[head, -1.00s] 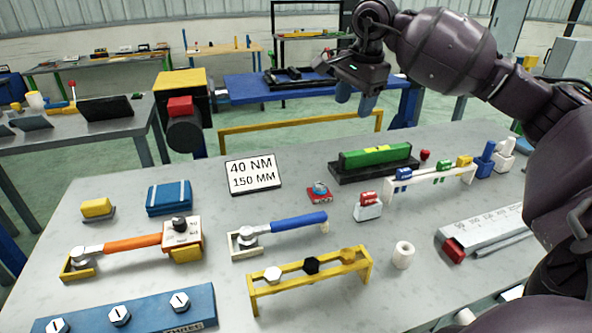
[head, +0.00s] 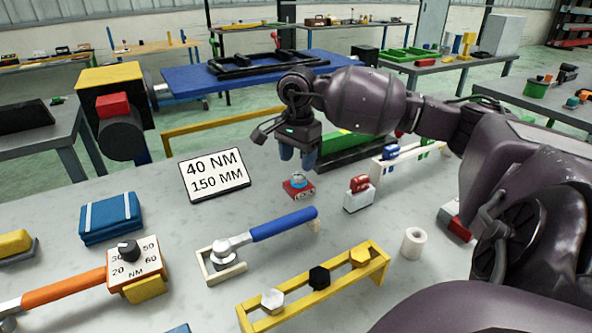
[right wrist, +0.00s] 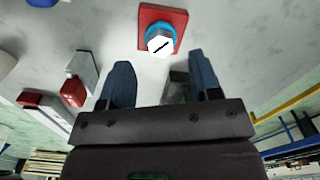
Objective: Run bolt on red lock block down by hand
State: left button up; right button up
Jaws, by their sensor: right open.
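The small red lock block (head: 298,190) stands on the grey bench, with the bolt and its blue collar (head: 298,180) on top. In the right wrist view the red block (right wrist: 147,14) carries a white hex bolt head (right wrist: 160,45) with a dark line across it, above the blue collar. My right gripper (head: 296,158) is open and points down, a little above and behind the block in the head view. In the right wrist view the bolt lies just beyond the gap between the blue fingertips (right wrist: 163,70), with nothing between them. My left gripper is not in view.
A 40 NM / 150 MM sign (head: 214,174) stands left of the block. A red-and-white block (head: 359,194), white rack (head: 385,175) and green block (head: 345,153) are to the right. A blue-handled wrench (head: 284,223) and yellow bolt rack (head: 330,287) lie in front.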

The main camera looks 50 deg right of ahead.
aim_at(297, 176)
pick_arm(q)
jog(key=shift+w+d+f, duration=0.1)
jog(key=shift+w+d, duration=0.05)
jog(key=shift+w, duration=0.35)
pick_arm(e)
jog(key=shift+f, duration=2.2)
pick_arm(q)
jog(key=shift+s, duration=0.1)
pick_arm(e)
jog(key=shift+c, duration=0.6)
jog(key=c, duration=0.8)
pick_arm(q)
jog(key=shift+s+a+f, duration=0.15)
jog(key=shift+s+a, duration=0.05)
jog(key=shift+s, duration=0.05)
